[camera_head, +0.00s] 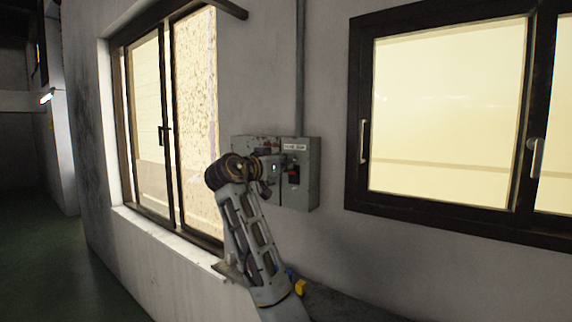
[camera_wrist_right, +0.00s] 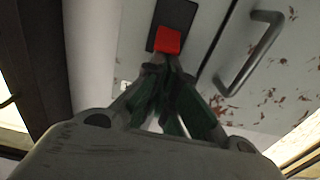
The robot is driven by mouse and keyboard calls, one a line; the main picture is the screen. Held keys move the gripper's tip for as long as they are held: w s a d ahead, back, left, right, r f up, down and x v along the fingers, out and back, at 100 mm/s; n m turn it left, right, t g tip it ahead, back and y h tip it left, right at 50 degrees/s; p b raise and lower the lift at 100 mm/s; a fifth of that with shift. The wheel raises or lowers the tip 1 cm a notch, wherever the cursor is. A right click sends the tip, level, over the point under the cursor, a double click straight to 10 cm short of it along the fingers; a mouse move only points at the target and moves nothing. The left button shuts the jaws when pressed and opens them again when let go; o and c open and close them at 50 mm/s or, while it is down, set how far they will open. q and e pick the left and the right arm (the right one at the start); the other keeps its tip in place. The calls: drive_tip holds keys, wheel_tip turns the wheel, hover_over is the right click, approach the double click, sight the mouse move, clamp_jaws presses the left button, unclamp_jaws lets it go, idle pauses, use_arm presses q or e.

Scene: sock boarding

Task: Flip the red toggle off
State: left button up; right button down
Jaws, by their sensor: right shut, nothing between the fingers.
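The red toggle (camera_wrist_right: 167,40) sits on a black plate (camera_wrist_right: 173,13) on the front of a grey metal box; it also shows small in the head view (camera_head: 292,172). My right gripper (camera_wrist_right: 160,62) is shut and empty. Its fingertips are right at the near edge of the red toggle in the wrist view; I cannot tell whether they touch it. In the head view my right gripper (camera_head: 272,168) is in front of the box (camera_head: 309,180), just left of the toggle, and my wrist hides part of the box's left side. My left gripper is not in view.
A grey bar handle (camera_wrist_right: 248,55) stands out from the rust-spotted box beside the toggle. A conduit (camera_head: 300,70) runs up the wall from the box. Dark-framed windows flank it, the right one (camera_head: 355,120) with a gap of bare wall. A ledge (camera_head: 345,300) lies below.

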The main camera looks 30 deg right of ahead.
drive_tip(key=shift+a+f+h+b, duration=0.1)
drive_tip(key=shift+f+h+b, duration=0.1)
drive_tip(key=shift+h+b, duration=0.45)
